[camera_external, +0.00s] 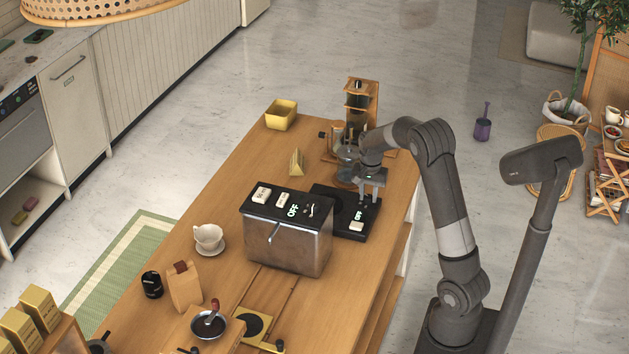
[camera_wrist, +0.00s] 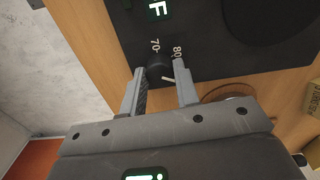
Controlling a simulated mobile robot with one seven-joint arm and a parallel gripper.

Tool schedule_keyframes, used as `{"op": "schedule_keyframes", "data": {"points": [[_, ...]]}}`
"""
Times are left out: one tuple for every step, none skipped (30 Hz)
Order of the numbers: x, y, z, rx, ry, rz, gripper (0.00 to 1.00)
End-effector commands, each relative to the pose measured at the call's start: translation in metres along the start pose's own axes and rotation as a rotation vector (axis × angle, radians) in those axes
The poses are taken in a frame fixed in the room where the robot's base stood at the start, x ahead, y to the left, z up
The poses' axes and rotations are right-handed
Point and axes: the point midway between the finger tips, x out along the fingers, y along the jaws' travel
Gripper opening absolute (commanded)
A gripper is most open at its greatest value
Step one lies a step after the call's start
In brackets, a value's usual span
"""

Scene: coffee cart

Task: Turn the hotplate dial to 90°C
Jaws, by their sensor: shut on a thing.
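The black hotplate (camera_external: 330,204) sits near the right edge of the wooden cart, with a lit display (camera_external: 358,215) reading OFF. In the wrist view its black panel (camera_wrist: 198,45) shows a small black dial (camera_wrist: 158,63) with white marks 70 and 80 around it, and part of the lit display (camera_wrist: 158,8). My gripper (camera_external: 369,199) reaches down over the hotplate. In the wrist view its fingers (camera_wrist: 160,84) stand on either side of the dial, shut on it. A short pale line shows at the dial's edge. The 90 mark is not visible.
A metal-sided machine (camera_external: 290,245) with an OFF display stands beside the hotplate. A glass vessel (camera_external: 347,165) and a wooden brewing stand (camera_external: 360,100) are behind my gripper. A white cup (camera_external: 208,236) and a yellow container (camera_external: 281,114) are farther left.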

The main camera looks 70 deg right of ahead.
Motion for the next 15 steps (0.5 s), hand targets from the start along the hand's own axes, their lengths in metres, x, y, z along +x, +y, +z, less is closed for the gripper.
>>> {"op": "schedule_keyframes", "data": {"points": [[0.0006, 0.0001, 0.0001, 0.0, 0.0, 0.0, 0.06], [0.0005, 0.0001, 0.0001, 0.0, 0.0, 0.0, 0.06], [0.0006, 0.0, 0.0001, 0.0, 0.0, 0.0, 0.06], [0.0006, 0.0001, 0.0001, 0.0, 0.0, 0.0, 0.06], [0.0006, 0.0001, 0.0001, -0.001, 0.0, 0.0, 0.06], [0.0006, 0.0001, 0.0001, -0.001, 0.0, 0.001, 0.06], [0.0006, 0.0001, 0.0002, -0.001, -0.001, 0.001, 0.3], [0.0006, 0.0001, 0.0001, -0.001, -0.001, 0.001, 0.33], [0.0005, 0.0001, 0.0002, -0.001, 0.0, 0.0, 0.36], [0.0005, 0.0001, 0.0001, -0.001, 0.0, 0.0, 0.38], [0.0005, 0.0001, 0.0001, -0.001, 0.0, 0.0, 0.41], [0.0004, 0.0001, 0.0001, -0.001, 0.0, 0.0, 0.44], [0.0004, 0.0001, 0.0001, -0.001, 0.0, 0.0, 0.46], [0.0003, 0.0, 0.0001, -0.001, 0.0, 0.0, 0.49], [0.0003, 0.0, 0.0001, -0.001, 0.0, 0.0, 0.5]]}}
